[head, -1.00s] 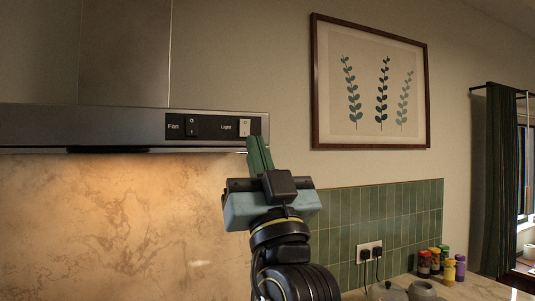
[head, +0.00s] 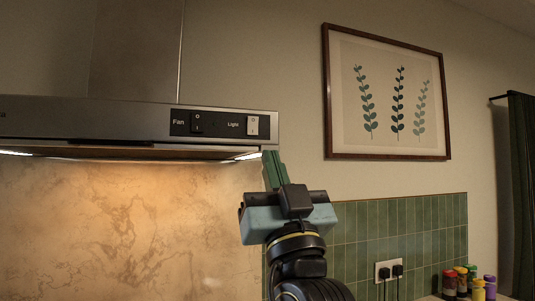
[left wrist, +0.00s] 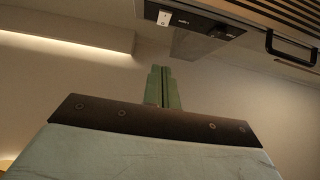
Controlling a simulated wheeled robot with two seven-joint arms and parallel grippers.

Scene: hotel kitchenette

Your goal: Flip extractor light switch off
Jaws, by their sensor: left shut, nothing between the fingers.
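The extractor hood (head: 80,122) has a black control panel on its front face. The light switch (head: 252,125), a pale rocker beside the word "Light", is at the panel's right end. It also shows in the left wrist view (left wrist: 164,18). The hood's underside light glows over the marble wall. My left gripper (head: 270,155) is shut and empty, its green fingers pointing up just below and right of the light switch, apart from it. In the left wrist view the closed fingers (left wrist: 162,72) point toward the panel, below the switch. My right gripper is not in view.
A dark fan switch (head: 197,122) is left of the light switch on the same panel. A framed plant picture (head: 387,92) hangs to the right. Below it are green tiles, a socket with plugs (head: 388,270) and several spice jars (head: 465,282).

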